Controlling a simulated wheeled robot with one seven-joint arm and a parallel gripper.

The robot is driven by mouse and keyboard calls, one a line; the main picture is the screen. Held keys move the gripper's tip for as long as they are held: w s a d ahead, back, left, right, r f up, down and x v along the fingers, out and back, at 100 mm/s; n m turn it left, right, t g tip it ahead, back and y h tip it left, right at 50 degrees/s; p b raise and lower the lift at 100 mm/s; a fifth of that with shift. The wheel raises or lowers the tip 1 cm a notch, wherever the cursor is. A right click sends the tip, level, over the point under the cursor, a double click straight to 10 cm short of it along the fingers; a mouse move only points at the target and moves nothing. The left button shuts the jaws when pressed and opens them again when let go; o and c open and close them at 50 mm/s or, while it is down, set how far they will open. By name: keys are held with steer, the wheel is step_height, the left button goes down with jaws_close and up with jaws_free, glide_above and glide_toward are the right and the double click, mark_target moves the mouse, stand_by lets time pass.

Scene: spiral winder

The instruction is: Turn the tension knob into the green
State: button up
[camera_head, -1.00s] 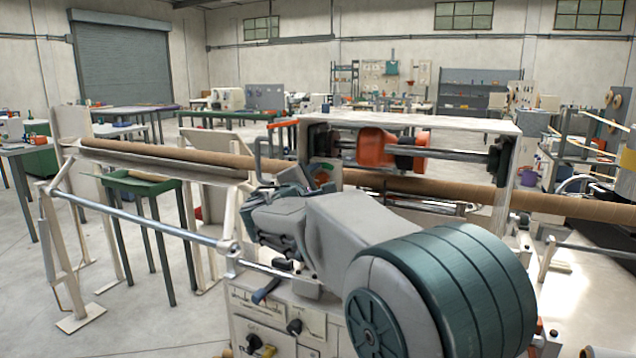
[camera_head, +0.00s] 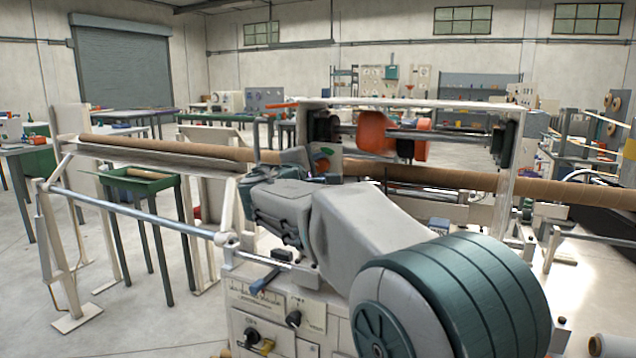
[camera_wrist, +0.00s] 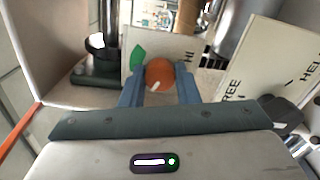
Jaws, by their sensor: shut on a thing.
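The tension knob (camera_wrist: 160,73) is orange and round, with a white pointer mark on its lower left side in the wrist view. It sits on a pale panel (camera_wrist: 178,47) with a green patch (camera_wrist: 137,58) to its upper left and the letters HI to its right. The pointer is off the green patch. My gripper (camera_wrist: 160,80) is shut on the knob, one bluish finger on each side.
The winder's white frame (camera_head: 420,104) rises over the work area. A long brown cardboard tube (camera_head: 440,182) runs across behind my arm. In the wrist view another pale plate with lettering (camera_wrist: 262,65) stands close on the right, and a dark cylinder (camera_wrist: 97,67) on the left.

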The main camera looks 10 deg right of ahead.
steer(key=m+b, duration=0.2)
steer(key=b, duration=0.1)
steer(key=m+b, duration=0.2)
steer(key=b, duration=0.1)
steer(key=shift+f, duration=0.35)
steer(key=m+b, duration=0.3)
steer(key=shift+r+b, duration=0.25)
steer(key=shift+b, duration=0.05)
steer(key=shift+r+m, duration=0.1)
steer(key=shift+m, duration=0.3)
steer(key=o, duration=1)
steer(key=shift+c, duration=0.2)
steer(key=shift+a, duration=0.1)
steer(key=v, duration=1.3)
steer(key=shift+s+a+p, duration=0.2)
steer(key=shift+s+p, duration=0.1)
